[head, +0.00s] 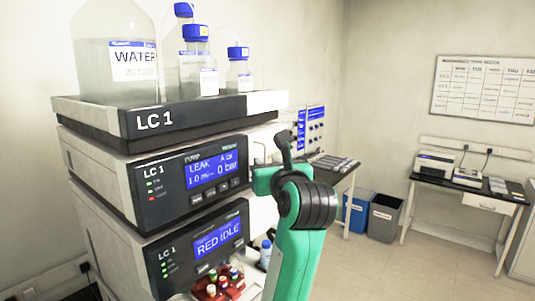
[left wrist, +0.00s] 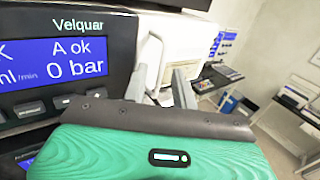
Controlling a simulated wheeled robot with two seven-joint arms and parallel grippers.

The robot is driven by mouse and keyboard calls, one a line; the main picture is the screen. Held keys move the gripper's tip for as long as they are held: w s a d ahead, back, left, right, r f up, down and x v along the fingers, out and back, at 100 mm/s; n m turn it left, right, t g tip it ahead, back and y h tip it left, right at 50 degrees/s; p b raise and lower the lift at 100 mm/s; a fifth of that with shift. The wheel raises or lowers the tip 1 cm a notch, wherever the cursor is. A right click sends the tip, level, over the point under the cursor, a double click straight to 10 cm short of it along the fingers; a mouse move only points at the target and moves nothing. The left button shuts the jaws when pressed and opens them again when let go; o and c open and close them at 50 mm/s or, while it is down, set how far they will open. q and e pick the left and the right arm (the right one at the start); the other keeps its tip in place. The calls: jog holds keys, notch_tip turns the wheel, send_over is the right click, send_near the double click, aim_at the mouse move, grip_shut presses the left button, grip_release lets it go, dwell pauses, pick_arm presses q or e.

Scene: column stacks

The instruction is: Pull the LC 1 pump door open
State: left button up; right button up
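The LC 1 pump module (head: 200,180) stands under the LC 1 bottle tray, its dark front showing "LEAK", "A ok" and "0 bar". The same display (left wrist: 65,60) fills the left of the left wrist view. Right of it is a pale panel (left wrist: 172,42) with a thin curved edge, perhaps the pump door; in the head view my green left arm hides much of this area. My left gripper (head: 283,148) is in front of the module's right side. In the left wrist view its grey fingers (left wrist: 160,88) stand apart, near the panel; contact cannot be told. My right gripper is not in view.
Bottles, one labelled WATER (head: 118,85), stand on the LC 1 tray (head: 190,117). Below the pump is a module reading "RED IDLE" (head: 205,245), with a red vial rack (head: 218,288) before it. Bins (head: 383,218) and a printer table (head: 470,188) stand at right. Floor there is clear.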

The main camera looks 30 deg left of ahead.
pick_arm(q)
jog(key=shift+w+a, duration=0.2)
jog(key=shift+a, duration=0.1)
jog(key=shift+c, duration=0.5)
grip_shut()
